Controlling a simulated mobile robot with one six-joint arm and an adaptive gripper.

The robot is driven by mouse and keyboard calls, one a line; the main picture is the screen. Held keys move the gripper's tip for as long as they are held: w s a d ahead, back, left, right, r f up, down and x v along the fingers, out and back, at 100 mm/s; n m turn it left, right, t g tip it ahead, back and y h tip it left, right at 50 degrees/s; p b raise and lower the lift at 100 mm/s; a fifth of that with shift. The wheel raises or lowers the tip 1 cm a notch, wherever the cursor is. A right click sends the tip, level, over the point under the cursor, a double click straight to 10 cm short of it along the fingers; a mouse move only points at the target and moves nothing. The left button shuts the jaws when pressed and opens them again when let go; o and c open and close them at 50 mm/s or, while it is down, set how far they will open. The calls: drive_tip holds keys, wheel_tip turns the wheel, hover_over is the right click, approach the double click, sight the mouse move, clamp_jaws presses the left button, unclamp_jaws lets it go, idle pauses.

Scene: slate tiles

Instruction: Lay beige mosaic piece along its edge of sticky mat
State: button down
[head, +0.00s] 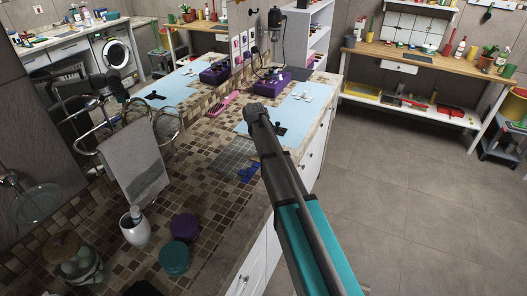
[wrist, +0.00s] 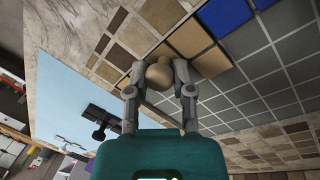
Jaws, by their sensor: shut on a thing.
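My gripper (wrist: 160,70) is shut on the rounded beige knob of the beige mosaic piece (wrist: 190,38). Beige squares show past the fingertips, beside the near edge of the grey gridded sticky mat (wrist: 282,60). I cannot tell whether the piece touches the mat or is just above it. In the head view, my gripper (head: 256,110) is over the counter, beyond the mat (head: 230,156); the beige piece cannot be made out there. A blue mosaic piece (wrist: 222,15) lies at the mat's edge in the wrist view and also shows in the head view (head: 249,172).
A light-blue mat (wrist: 75,70) with a black fixture (wrist: 96,116) lies beside my gripper. A purple box (head: 272,84) and a pink item (head: 222,104) stand farther back. Purple (head: 184,227) and teal (head: 175,258) lidded jars stand at the front. Brown mosaic counter surrounds the mat.

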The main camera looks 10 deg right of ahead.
drive_tip(key=shift+c, duration=2)
unclamp_jaws()
drive_tip(key=shift+r, duration=0.2)
